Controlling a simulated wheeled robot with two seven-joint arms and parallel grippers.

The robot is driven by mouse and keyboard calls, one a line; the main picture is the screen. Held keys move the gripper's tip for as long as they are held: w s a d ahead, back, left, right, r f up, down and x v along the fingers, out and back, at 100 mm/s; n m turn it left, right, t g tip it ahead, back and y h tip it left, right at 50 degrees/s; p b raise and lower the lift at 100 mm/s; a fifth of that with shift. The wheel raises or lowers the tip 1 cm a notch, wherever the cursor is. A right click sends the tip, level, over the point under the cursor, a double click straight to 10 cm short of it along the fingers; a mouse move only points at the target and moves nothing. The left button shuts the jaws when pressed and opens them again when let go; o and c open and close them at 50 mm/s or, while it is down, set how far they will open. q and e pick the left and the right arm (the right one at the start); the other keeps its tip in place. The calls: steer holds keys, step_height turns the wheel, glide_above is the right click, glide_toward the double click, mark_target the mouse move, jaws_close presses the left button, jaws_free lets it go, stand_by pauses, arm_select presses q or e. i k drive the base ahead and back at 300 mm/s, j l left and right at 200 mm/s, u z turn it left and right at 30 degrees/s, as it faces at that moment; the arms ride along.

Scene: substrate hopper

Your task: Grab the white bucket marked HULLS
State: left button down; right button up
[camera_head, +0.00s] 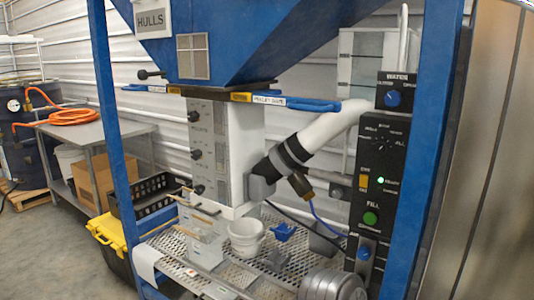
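A small white bucket (245,237) stands upright on the perforated metal grate, below the white dispenser box. I cannot read any marking on it. A white sign reading HULLS (151,20) is on the blue hopper (240,35) at the top. Neither of my grippers can be made out in this view.
A clear container (205,248) stands left of the bucket, and a small blue item (284,231) is to its right. A ribbed silver object (330,285) is at front right. Blue frame posts (113,130) flank the grate. A black control panel (383,175) is at right.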

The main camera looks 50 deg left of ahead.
mark_target(246, 239)
steer(key=u, duration=3.7)
steer(key=i, duration=4.2)
steer(key=i+z, duration=0.1)
steer(key=z, duration=0.2)
